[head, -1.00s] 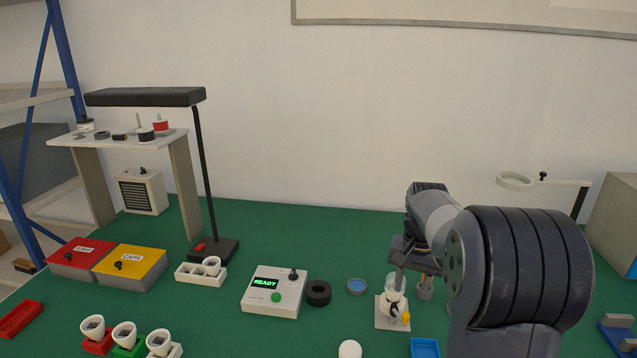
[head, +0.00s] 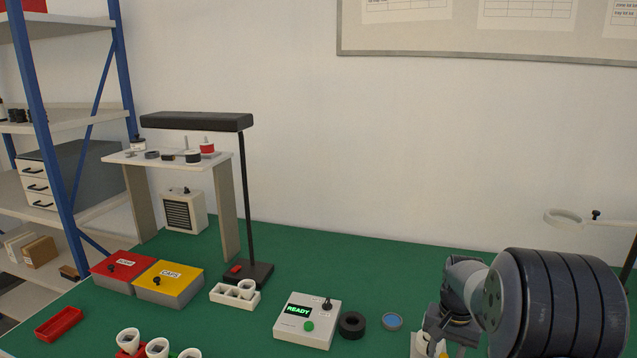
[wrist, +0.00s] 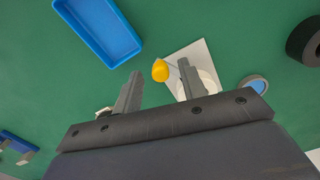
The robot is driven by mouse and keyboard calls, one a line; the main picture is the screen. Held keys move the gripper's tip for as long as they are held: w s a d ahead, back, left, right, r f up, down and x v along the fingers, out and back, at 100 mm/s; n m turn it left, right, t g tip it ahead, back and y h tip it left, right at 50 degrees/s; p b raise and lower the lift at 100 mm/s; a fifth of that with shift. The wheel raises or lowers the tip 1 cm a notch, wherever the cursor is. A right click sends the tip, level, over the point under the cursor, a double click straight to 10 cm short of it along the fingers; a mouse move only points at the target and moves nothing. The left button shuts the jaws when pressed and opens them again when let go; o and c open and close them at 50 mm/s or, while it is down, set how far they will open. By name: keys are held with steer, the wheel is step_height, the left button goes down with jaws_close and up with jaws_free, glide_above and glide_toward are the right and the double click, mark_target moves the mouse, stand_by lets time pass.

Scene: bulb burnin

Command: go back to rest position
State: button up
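My gripper (wrist: 160,72) shows in the wrist view with its two fingers apart and nothing held between them. In the head view my gripper (head: 437,322) is at the lower right, mostly hidden by my own wrist links. Beyond the fingers in the wrist view is a small white fixture plate (wrist: 197,55) with a yellow knob (wrist: 160,70). A round white part on the plate is partly covered by the right finger. The fixture (head: 420,345) is partly cut off at the bottom edge of the head view.
A blue tray (wrist: 98,28) lies beside the fixture. A READY tester box (head: 308,318), a black ring (head: 352,325) and a blue-topped dish (head: 392,321) stand left of my gripper. A lamp (head: 197,121), a magnifier (head: 566,217) and a shelf rack (head: 60,150) stand farther away.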

steer(key=shift+a+m, duration=0.1)
steer(key=shift+m, duration=0.2)
step_height(320, 180, up, 11)
step_height(320, 180, down, 11)
steer(key=shift+r, duration=0.1)
steer(key=shift+f, duration=0.2)
steer(key=shift+w+d+n+b, duration=0.2)
steer(key=shift+d+n+b, duration=0.15)
steer(key=shift+n, duration=0.8)
steer(key=shift+w+d+n+b, duration=0.2)
steer(key=shift+d+n, duration=0.25)
steer(key=shift+n, duration=0.7)
steer(key=shift+r, duration=0.1)
